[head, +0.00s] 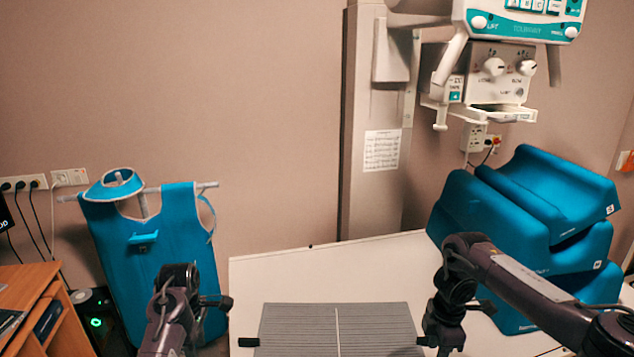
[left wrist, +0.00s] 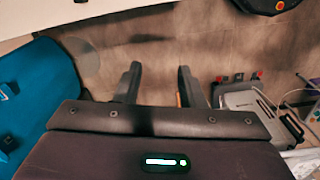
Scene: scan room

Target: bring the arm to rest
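My left arm comes in at the bottom left of the head view, with its dark wrist and gripper (head: 180,300) in front of the blue apron. In the left wrist view my left gripper (left wrist: 159,85) has its two fingers apart, with only floor between them. My right arm reaches in from the right, and its dark gripper end (head: 445,325) is beside the right edge of the grey ribbed pad (head: 300,330). The right fingers cannot be made out clearly, nor whether that gripper touches the dark handle on the pad's right side.
The pad lies on a white table (head: 280,275). A blue apron (head: 165,250) hangs on a stand at the left, near a wooden desk (head: 35,290). Blue foam blocks (head: 520,225) are stacked at the right. A control unit (head: 495,75) hangs above.

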